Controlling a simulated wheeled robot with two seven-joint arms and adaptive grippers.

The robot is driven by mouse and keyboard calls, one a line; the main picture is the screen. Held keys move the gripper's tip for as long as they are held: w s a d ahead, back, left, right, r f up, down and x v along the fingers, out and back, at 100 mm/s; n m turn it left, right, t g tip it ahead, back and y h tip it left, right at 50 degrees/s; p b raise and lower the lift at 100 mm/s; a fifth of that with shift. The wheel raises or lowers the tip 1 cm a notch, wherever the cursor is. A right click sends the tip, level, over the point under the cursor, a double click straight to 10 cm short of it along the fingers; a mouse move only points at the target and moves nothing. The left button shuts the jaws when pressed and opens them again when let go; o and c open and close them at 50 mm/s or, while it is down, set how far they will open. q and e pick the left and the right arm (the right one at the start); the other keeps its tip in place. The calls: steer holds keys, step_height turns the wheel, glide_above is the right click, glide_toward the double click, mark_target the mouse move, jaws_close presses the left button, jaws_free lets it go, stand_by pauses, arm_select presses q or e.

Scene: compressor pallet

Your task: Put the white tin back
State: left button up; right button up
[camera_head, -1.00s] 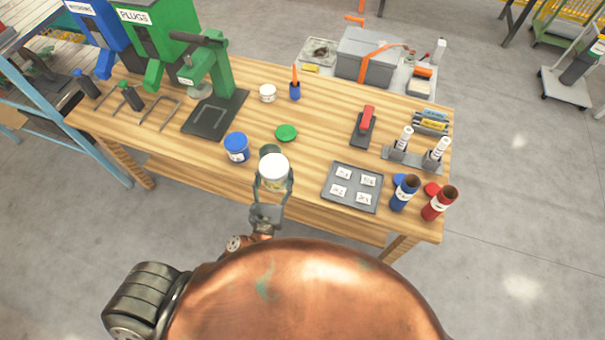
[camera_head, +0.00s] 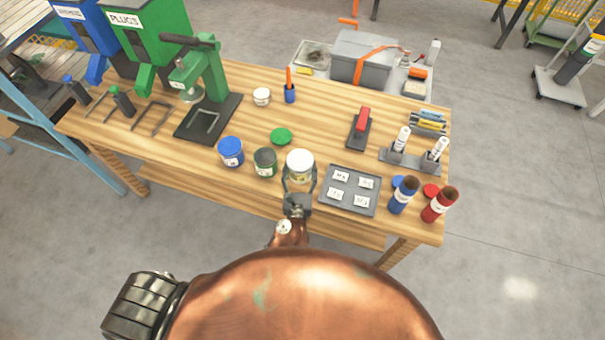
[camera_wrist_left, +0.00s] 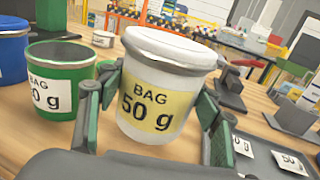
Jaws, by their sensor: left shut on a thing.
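The white tin (camera_head: 299,162) has a pale lid and a yellow label reading "BAG 50 g". It also fills the middle of the left wrist view (camera_wrist_left: 160,88). My left gripper (camera_head: 299,182) is shut on it, with one finger at each side, near the front edge of the bench. The tin is upright; whether its base touches the bench I cannot tell. An open green tin (camera_head: 265,162) stands just left of it, and a blue tin with a blue lid (camera_head: 231,152) stands further left. My right gripper is not in view.
A grey tray (camera_head: 350,190) with small white packets lies close to the right of the white tin. A green lid (camera_head: 281,136) lies behind the green tin. A green press (camera_head: 205,85) stands at the back left. The bench middle is mostly clear.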

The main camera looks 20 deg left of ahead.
arm_select(q)
steer(key=shift+w+d+f, duration=0.1)
steer(key=shift+w+f, duration=0.1)
steer(key=shift+f, duration=0.05)
steer(key=shift+w+d+f+b, duration=0.15)
steer(key=shift+f+b, duration=0.3)
steer(key=shift+f, duration=0.45)
steer(key=shift+w+f+b, duration=0.15)
steer(key=shift+f+b, duration=0.25)
steer(key=shift+f, duration=0.5)
steer(key=shift+f, duration=0.1)
steer(key=o, duration=0.8)
steer(key=shift+f, duration=0.15)
steer(key=o, duration=0.5)
